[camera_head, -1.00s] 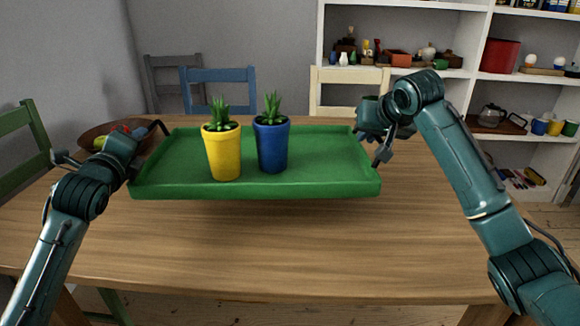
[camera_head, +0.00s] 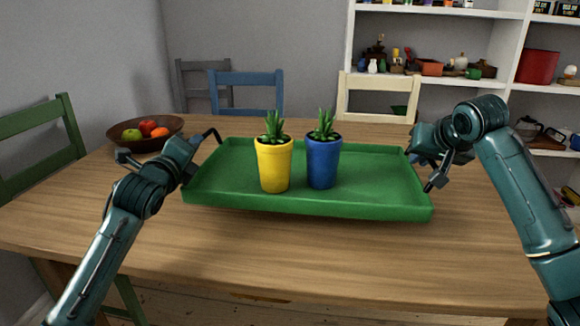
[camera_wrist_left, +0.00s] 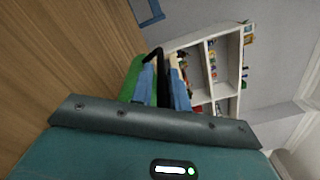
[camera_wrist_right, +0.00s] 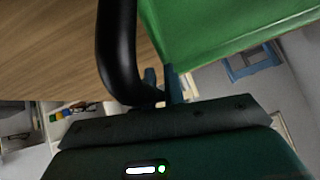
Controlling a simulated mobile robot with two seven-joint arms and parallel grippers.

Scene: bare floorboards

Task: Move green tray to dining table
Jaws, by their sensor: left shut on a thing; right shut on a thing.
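The green tray (camera_head: 375,182) is over the wooden dining table (camera_head: 250,262), held between my two grippers; I cannot tell whether its underside touches the table. A yellow pot (camera_head: 275,167) and a blue pot (camera_head: 323,163), each with a green plant, stand upright on it. My left gripper (camera_head: 200,150) is shut on the tray's dark handle at the left end; the handle shows between the fingers in the left wrist view (camera_wrist_left: 155,80). My right gripper (camera_head: 425,172) is shut on the right-end handle, seen as a thick black bar in the right wrist view (camera_wrist_right: 118,50).
A brown bowl of fruit (camera_head: 120,133) stands on the table at the back left. A green chair (camera_head: 50,140) is at the left, a blue chair (camera_head: 247,90) and a cream chair (camera_head: 375,95) behind. White shelves stand at the back right. The table's front is clear.

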